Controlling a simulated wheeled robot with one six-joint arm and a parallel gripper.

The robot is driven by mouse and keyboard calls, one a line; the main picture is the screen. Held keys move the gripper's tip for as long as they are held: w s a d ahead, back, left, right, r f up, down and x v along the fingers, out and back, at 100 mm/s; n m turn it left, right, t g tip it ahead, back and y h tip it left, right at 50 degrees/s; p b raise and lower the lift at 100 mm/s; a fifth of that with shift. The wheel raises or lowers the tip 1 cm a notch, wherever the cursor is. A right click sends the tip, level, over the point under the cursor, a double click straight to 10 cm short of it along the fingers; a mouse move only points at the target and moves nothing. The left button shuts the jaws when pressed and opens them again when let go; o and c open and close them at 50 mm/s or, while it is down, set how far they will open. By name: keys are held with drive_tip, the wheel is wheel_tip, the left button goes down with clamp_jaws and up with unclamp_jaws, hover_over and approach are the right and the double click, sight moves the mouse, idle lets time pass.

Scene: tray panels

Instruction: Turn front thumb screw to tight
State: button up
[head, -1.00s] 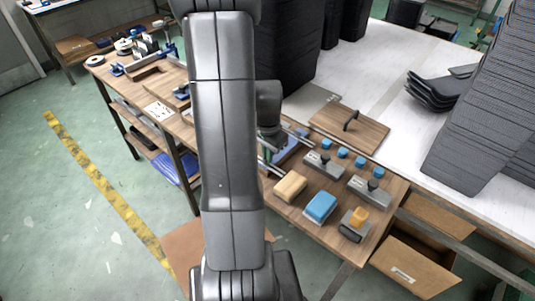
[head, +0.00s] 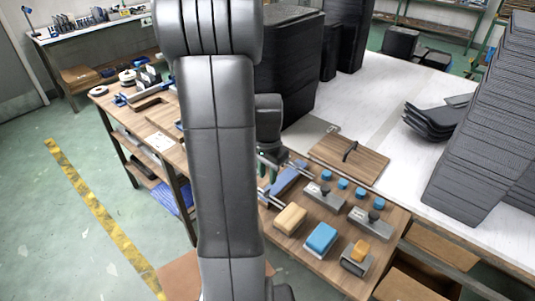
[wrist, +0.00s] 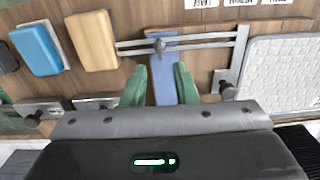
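In the wrist view a metal rail fixture lies on the wooden bench, with a small grey thumb screw (wrist: 160,44) at the middle of its rails. A blue bar (wrist: 163,82) passes under the rails. A dark knob (wrist: 228,91) stands on a metal bracket to the right. I cannot tell for sure which screw is the front one. My gripper (wrist: 160,77) is open, its green fingers on either side of the blue bar, apart from the grey screw. In the head view the blue bar (head: 290,179) shows beside my arm, which hides much of the fixture.
A tan block (head: 290,219), a blue block (head: 321,239) and dark-knobbed metal brackets (head: 361,219) stand on the bench. A wooden board with a handle (head: 345,159) lies behind them. Tall dark stacks (head: 478,120) stand on the white table.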

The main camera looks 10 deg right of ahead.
sight(268, 189)
wheel_tip(268, 189, up, 8)
drive_tip(key=shift+r, duration=0.2)
idle(0.4)
wheel_tip(268, 189, down, 14)
idle(0.6)
